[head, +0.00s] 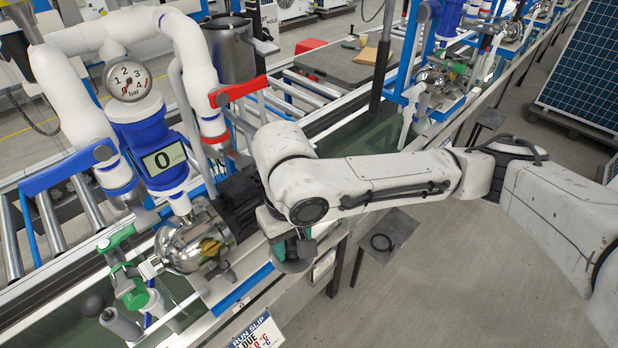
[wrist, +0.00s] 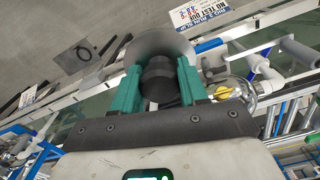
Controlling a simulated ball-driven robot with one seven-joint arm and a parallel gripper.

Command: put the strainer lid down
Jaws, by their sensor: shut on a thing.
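My gripper (head: 291,243) is at the front edge of the near pump station, right of the shiny metal pump housing (head: 190,240). In the wrist view its two teal fingers (wrist: 160,85) are shut on the black knob of the strainer lid. The lid (wrist: 166,44) is a round grey disc beyond the fingertips. In the head view the lid (head: 293,262) shows partly, below the gripper, near the blue and white rail. The arm hides part of it. I cannot tell whether it touches anything beneath.
A small grey shelf plate (head: 388,240) with a black ring (head: 381,242) on it juts out right of the gripper. A run slip sign (head: 258,335) hangs at the front. A red-handled valve (head: 238,91) and a gauge (head: 128,81) stand behind. Bare floor lies right.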

